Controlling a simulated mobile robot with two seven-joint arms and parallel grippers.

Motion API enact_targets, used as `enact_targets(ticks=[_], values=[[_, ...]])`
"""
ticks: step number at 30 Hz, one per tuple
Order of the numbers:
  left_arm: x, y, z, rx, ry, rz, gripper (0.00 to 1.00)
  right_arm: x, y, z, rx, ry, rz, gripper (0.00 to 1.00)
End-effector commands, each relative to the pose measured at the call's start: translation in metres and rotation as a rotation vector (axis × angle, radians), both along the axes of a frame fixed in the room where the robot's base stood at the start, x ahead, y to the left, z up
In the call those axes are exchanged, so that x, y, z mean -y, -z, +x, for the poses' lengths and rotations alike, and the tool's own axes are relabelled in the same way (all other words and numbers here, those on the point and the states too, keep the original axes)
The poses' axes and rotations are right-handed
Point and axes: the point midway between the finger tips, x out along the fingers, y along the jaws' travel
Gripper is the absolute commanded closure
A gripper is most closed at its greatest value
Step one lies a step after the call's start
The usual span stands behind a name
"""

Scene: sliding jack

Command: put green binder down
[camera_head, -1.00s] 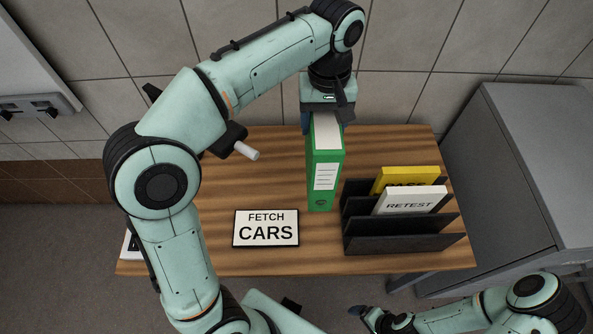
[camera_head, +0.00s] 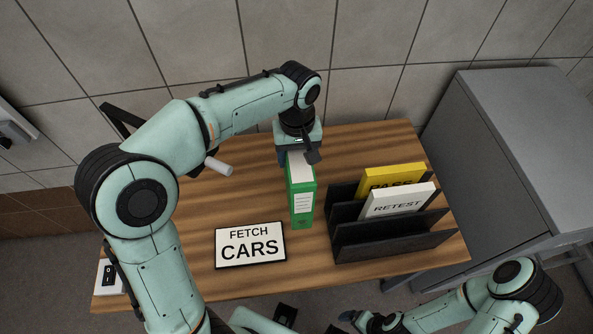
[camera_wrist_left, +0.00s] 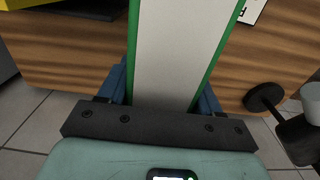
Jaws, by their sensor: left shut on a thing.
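The green binder (camera_head: 302,205) stands upright over the wooden desk (camera_head: 190,262), white label facing the front. It is between the FETCH CARS sign (camera_head: 250,245) and the black file rack (camera_head: 390,240). I cannot tell for sure whether its bottom touches the desk. My left gripper (camera_head: 298,156) is shut on the binder's upper rear part from above. In the left wrist view the binder (camera_wrist_left: 185,50) runs between the blue fingers of the left gripper (camera_wrist_left: 165,88). My right gripper (camera_head: 348,322) is low in the picture, in front of the desk; its jaws are unclear.
The rack holds a yellow folder (camera_head: 391,180) and a white RETEST folder (camera_head: 398,201). A black lever with a pale handle (camera_head: 217,165) is left of the binder. A switch box (camera_head: 109,276) sits at the front left. A grey cabinet (camera_head: 500,150) stands right. The desk's back right is clear.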

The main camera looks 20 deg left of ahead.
Motion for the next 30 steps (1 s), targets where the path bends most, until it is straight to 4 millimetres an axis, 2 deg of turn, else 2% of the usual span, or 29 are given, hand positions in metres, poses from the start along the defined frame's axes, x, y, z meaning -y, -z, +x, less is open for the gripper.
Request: enact_targets(ticks=[2, 7, 15, 28, 29, 30], values=[[0.0, 0.01, 0.0, 0.0, -0.001, 0.0, 1.0, 0.0, 0.002, -0.001, -0.001, 0.0, 0.0, 0.06], [0.0, 0.021, 0.001, 0.002, -0.001, 0.001, 1.0, 0.0, 0.004, -0.002, -0.002, -0.001, 0.0, 0.06], [0.0, 0.057, 0.0, 0.0, 0.0, 0.001, 1.0, 0.0, 0.009, -0.005, -0.005, -0.001, 0.0, 0.06], [0.0, 0.062, 0.001, 0.004, 0.0, 0.0, 1.0, 0.0, 0.012, -0.007, -0.007, 0.0, 0.0, 0.06], [0.0, 0.063, 0.0, 0.001, 0.0, 0.001, 0.33, 0.0, 0.012, -0.007, -0.007, 0.0, 0.0, 0.06], [0.0, 0.063, 0.0, 0.001, 0.0, 0.001, 0.2, 0.0, 0.012, -0.006, -0.007, 0.0, 0.0, 0.06]])
